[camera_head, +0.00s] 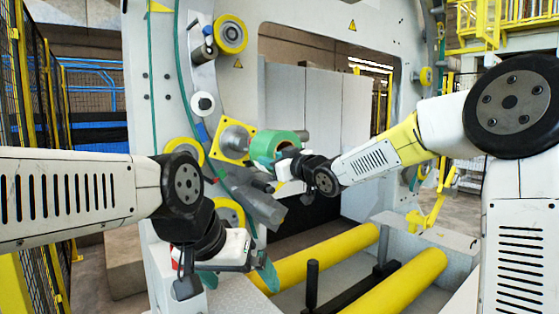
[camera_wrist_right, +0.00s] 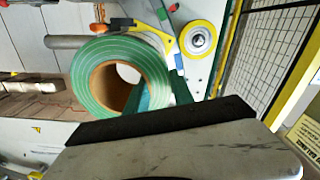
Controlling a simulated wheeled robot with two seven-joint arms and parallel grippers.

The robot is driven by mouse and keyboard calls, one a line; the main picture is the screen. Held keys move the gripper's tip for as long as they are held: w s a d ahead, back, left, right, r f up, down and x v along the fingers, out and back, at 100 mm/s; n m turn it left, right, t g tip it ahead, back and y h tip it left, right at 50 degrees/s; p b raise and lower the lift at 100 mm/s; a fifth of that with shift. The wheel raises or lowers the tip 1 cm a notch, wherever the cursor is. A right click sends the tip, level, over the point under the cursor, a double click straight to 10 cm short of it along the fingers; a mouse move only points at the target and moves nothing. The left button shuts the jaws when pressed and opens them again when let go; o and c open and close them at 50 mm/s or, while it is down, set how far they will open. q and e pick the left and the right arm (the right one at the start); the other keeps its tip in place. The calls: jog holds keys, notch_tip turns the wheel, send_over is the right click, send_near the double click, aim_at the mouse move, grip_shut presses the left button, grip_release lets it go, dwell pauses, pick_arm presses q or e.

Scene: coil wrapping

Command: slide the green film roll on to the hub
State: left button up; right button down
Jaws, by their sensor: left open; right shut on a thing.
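The green film roll (camera_head: 281,143) is held sideways in the air at the middle of the head view. In the right wrist view the roll (camera_wrist_right: 84,80) shows its brown cardboard core, with pale background through the hole. I cannot tell the gap in depth. My left gripper (camera_head: 238,277) is open and empty, low in front of the machine.
A grey rod (camera_wrist_right: 75,42) lies behind the roll. Yellow-rimmed rollers (camera_head: 230,35) and a slanted grey arm (camera_head: 252,198) flank the hub. Two long yellow rollers (camera_head: 400,284) and a black upright handle (camera_head: 312,283) are below. A mesh fence (camera_head: 40,90) stands at left.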

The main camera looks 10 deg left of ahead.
aim_at(260, 167)
jog(key=shift+r, duration=0.15)
jog(key=shift+n, duration=0.6)
jog(key=shift+x, duration=2.8)
jog(key=x, duration=1.1)
jog(key=shift+a, duration=0.25)
dwell(3.1)
